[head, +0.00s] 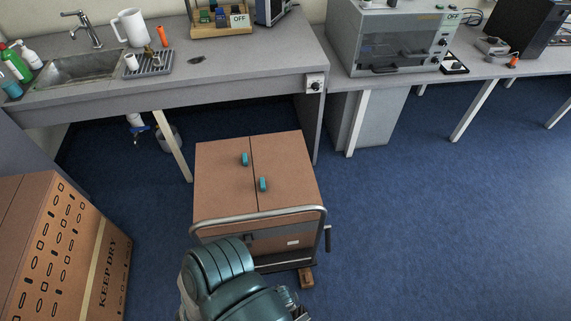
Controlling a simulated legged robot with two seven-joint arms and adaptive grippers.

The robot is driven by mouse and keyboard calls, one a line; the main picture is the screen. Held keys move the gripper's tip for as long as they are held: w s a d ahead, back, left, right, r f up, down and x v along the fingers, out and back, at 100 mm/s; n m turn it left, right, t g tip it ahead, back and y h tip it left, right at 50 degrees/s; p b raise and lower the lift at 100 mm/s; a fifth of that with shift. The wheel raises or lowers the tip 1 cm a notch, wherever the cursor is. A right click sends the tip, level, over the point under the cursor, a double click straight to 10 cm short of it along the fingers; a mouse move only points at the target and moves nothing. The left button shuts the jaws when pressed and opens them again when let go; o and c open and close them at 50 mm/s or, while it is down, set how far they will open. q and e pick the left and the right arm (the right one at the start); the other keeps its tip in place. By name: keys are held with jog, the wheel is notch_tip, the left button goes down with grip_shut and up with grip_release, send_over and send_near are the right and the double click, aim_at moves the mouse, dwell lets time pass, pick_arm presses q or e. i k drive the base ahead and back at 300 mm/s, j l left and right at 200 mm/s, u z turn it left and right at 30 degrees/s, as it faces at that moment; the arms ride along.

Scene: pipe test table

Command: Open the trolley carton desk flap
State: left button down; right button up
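A brown carton (215,178) stands on a trolley in the middle of the head view. Its top has two flaps, a left flap (222,190) and a right flap (287,180), which lie flat and shut along a centre seam. A teal handle (245,159) sits on the left flap and another teal handle (263,184) on the right flap, both close to the seam. The trolley's grey rail (258,214) runs across the carton's near side. A teal part of my own body covers the near left of the trolley. Neither gripper can be made out.
A grey counter (235,58) with a sink (80,68) and a drying rack (150,64) runs behind the carton. A table leg (172,145) stands just behind it. A "KEEP DRY" carton (65,255) is at left. Blue floor (430,235) is clear at right.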

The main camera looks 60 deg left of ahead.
aim_at(284, 177)
jog(key=u, duration=1.7)
